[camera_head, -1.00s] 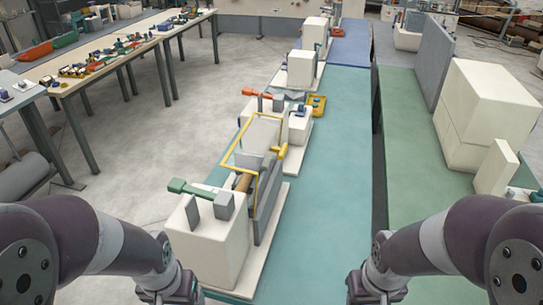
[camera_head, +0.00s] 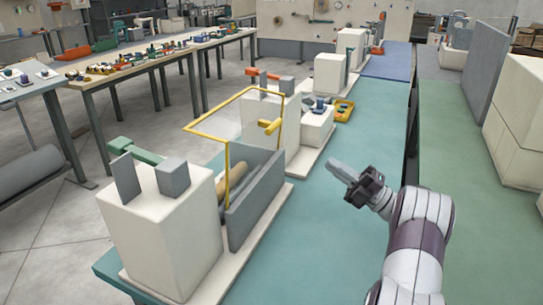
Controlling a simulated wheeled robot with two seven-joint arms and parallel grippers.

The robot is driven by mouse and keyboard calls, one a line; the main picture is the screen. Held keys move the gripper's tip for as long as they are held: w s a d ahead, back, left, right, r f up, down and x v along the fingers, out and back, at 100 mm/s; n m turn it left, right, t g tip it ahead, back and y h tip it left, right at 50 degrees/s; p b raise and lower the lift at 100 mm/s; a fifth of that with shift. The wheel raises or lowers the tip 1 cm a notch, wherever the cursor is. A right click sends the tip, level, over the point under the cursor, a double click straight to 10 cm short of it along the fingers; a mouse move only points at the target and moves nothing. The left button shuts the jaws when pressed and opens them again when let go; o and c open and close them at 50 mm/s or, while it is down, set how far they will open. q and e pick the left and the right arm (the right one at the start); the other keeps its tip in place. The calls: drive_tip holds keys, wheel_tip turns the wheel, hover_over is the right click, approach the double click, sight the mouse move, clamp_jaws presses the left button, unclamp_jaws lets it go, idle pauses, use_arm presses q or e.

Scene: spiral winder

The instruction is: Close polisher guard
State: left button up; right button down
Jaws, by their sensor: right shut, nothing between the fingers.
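The polisher is a cream machine (camera_head: 160,240) on a flat base plate, in the middle left of the head view. Its guard is a yellow wire frame (camera_head: 205,135) that stands raised and tilted over the machine's middle. A yellow handle (camera_head: 268,126) sits near the guard's right side. A tan roller (camera_head: 236,178) shows below, behind a grey side panel (camera_head: 255,200). My right gripper (camera_head: 334,165) is shut and empty. It shows to the right of the handle, apart from the guard, over the teal bench. My left gripper is out of view.
The teal bench top (camera_head: 350,140) is clear around my right gripper. A yellow tray (camera_head: 344,110) and another cream machine (camera_head: 330,75) stand farther back. A green bench (camera_head: 470,170) with cream blocks is at the right. A parts table (camera_head: 180,46) is at the back left.

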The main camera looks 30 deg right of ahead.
drive_tip(key=p+x, duration=0.2)
drive_tip(key=x, duration=1.2)
drive_tip(key=shift+r+p, duration=0.2)
drive_tip(key=shift+p, duration=0.1)
drive_tip(key=shift+s+a, duration=0.1)
